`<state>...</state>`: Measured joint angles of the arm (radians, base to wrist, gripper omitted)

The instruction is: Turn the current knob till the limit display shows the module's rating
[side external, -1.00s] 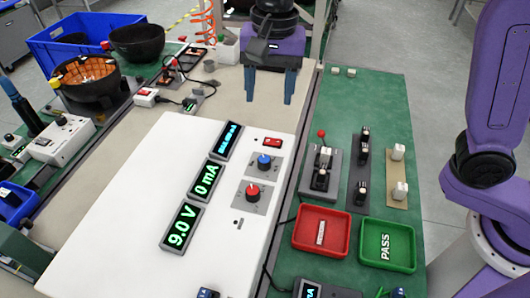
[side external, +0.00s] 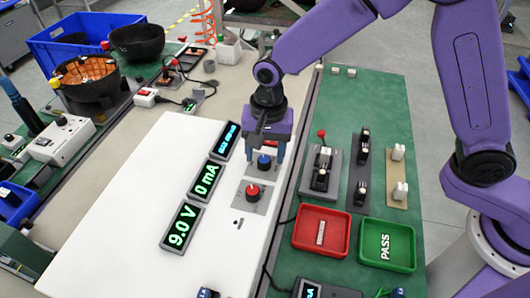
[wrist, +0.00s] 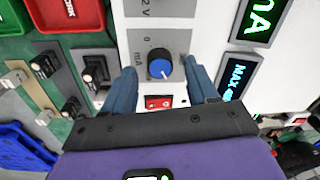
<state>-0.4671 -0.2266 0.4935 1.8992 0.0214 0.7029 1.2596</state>
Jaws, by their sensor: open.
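The blue current knob (side external: 264,161) stands on a grey plate on the white panel. In the wrist view the blue knob (wrist: 160,66), beside "mA" lettering, lies between my fingers. My gripper (side external: 265,157) is open and low over the knob, one finger on each side; whether they touch it I cannot tell. In the wrist view my gripper (wrist: 161,72) holds nothing. The limit display (side external: 227,140) is tilted and hard to read; in the wrist view the limit display (wrist: 240,78) begins "MAX 4", the rest unclear. I cannot read a module rating.
A red knob (side external: 253,192) sits just nearer than the blue one, and a red switch (wrist: 158,102) on its other side. A red tray (side external: 321,250), green PASS tray (side external: 387,265) and socket fixtures (side external: 322,170) stand right.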

